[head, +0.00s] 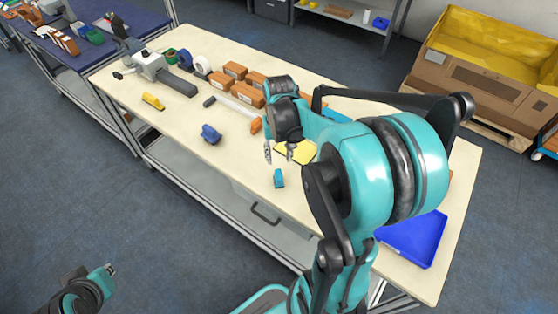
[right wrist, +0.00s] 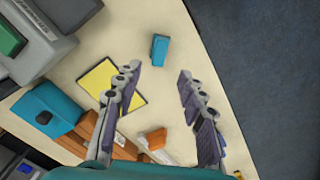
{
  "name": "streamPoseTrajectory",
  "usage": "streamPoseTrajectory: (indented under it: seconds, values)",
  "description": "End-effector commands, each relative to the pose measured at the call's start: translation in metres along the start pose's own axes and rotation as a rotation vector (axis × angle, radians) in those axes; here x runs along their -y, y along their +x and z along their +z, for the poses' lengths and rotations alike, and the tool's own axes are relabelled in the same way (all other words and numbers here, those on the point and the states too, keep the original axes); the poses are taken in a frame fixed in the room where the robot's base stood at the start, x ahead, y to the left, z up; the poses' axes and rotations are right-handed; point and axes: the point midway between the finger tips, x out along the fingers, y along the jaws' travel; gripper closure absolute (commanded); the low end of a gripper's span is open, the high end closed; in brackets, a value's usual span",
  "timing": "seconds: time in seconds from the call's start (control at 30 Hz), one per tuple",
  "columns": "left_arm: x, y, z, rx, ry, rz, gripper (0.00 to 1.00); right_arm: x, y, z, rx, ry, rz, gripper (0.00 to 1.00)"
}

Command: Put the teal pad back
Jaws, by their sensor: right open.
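The teal pad (head: 279,178) is a small teal block lying on the table near its front edge. It also shows in the right wrist view (right wrist: 159,48), beyond the fingertips. A yellow square with a dark border (head: 304,152) lies flat on the table, empty where it shows; it is left of the fingers in the right wrist view (right wrist: 100,84). My right gripper (head: 280,153) is open and empty above the table, apart from the pad. My left gripper (head: 110,268) is low at the bottom left, off the table; its jaws are unclear.
A blue tray (head: 415,238) is at the right end. My right arm hides part of the table. The front strip left of the pad is clear.

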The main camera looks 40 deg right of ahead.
Motion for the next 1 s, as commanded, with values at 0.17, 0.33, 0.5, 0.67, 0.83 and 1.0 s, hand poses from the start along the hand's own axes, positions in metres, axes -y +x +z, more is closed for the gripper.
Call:
streamPoseTrajectory:
  seconds: [0.17, 0.33, 0.5, 0.67, 0.83, 1.0]
  values:
    - [0.0, -0.002, -0.001, 0.0, 0.0, 0.0, 1.0, 0.009, -0.015, 0.007, -0.029, -0.027, -0.003, 0.59]
    - [0.0, -0.002, -0.001, 0.0, 0.0, 0.0, 1.0, 0.044, -0.04, 0.038, -0.169, -0.145, -0.023, 0.59]
    - [0.0, -0.002, -0.001, 0.0, 0.0, 0.0, 1.0, 0.084, -0.059, 0.081, -0.363, -0.304, -0.068, 0.59]
    - [0.0, -0.002, -0.001, 0.0, 0.0, 0.0, 1.0, 0.107, -0.066, 0.114, -0.51, -0.419, -0.117, 0.59]
    - [0.0, -0.002, -0.001, 0.0, 0.0, 0.0, 1.0, 0.119, -0.067, 0.13, -0.592, -0.479, -0.149, 0.59]
    - [0.0, -0.002, -0.001, 0.0, 0.0, 0.0, 1.0, 0.121, -0.068, 0.133, -0.609, -0.49, -0.156, 0.59]
